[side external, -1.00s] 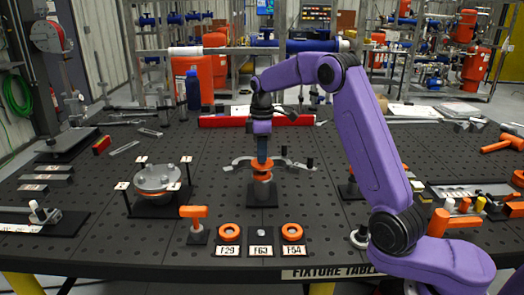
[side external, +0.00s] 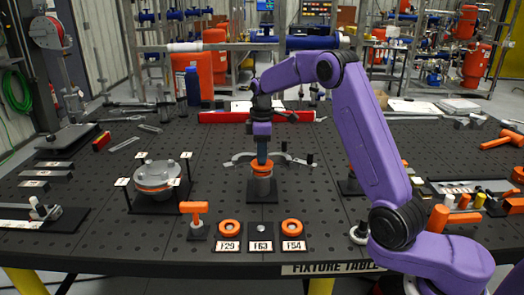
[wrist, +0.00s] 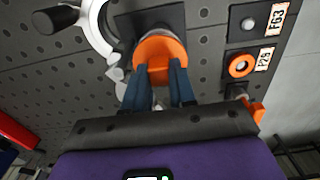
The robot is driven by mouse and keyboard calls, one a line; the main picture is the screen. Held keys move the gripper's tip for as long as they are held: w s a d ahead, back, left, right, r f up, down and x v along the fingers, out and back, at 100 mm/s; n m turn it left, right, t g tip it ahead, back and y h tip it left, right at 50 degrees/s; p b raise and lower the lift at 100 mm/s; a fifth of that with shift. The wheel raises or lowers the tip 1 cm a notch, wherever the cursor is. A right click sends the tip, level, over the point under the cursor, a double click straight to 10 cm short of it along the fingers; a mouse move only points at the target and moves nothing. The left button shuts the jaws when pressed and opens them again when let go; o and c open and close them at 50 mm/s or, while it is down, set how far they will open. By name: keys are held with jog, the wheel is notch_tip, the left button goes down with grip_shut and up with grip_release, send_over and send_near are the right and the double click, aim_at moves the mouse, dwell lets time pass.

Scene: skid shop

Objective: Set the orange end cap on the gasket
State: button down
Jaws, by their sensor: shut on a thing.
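The orange end cap (side external: 262,164) is at the top of a grey upright pipe stub (side external: 262,187) on a black base plate in the side view. My gripper (side external: 262,155) comes straight down from above and is shut on the cap. In the wrist view, the cap (wrist: 160,52) is a round orange disc between my blue fingertips (wrist: 158,70). The gasket cannot be told apart from the cap. No clear gap shows between the cap and the stub top, but full contact cannot be confirmed.
A curved grey bracket (side external: 240,158) with black knobs lies close behind the stub. A bolted flange fixture (side external: 155,176) is to the left. Open table lies between.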

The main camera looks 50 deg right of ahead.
jog(key=shift+f, duration=0.5)
jog(key=c, duration=0.6)
grip_release()
jog(key=shift+r, duration=0.15)
jog(key=shift+r, duration=3.4)
